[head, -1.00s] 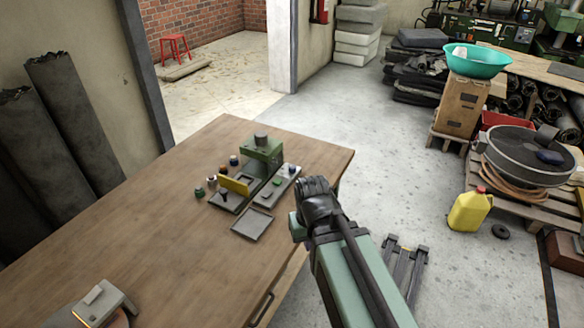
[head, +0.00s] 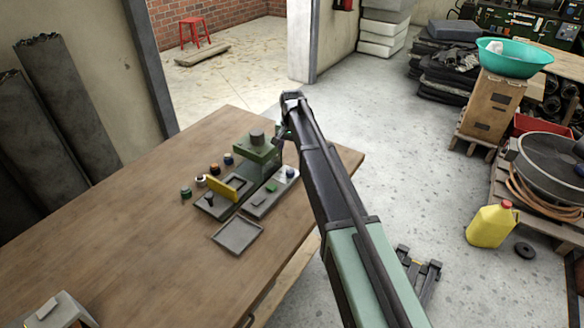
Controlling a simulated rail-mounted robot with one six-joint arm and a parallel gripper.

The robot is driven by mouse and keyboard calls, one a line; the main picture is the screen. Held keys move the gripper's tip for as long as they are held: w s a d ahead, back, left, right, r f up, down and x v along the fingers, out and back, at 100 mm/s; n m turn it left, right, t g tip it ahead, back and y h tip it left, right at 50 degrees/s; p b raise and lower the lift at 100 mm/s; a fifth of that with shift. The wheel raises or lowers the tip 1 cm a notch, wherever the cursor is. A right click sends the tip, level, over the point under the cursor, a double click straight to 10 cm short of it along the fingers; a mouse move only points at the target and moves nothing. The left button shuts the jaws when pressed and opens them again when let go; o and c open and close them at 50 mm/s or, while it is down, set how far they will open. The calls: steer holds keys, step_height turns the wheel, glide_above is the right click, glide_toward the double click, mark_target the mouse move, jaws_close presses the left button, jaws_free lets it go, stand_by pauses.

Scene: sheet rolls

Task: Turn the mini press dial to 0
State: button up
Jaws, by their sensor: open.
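The mini press is a small machine with a green body (head: 250,153) and a grey cylinder on top (head: 257,136). It stands near the far right end of the wooden table. My gripper (head: 280,140) is small and partly hidden at the end of my arm, close to the right of the press head. It is open, and nothing shows in it.
Several small coloured knobs or caps (head: 200,181) stand left of the press. A shallow grey tray (head: 237,235) lies in front of it. A grey device (head: 58,310) sits at the near left of the table (head: 130,220). The middle of the table is clear.

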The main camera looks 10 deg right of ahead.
mark_target(290, 170)
step_height(290, 170, down, 11)
steer(key=b, duration=1)
steer(key=shift+w, duration=0.15)
steer(key=shift+r, duration=0.2)
steer(key=shift+c, duration=0.2)
steer(key=c, duration=0.9)
steer(key=shift+n, duration=0.3)
steer(key=n, duration=0.4)
steer(key=shift+a+n, duration=0.1)
steer(key=shift+n, duration=2.3)
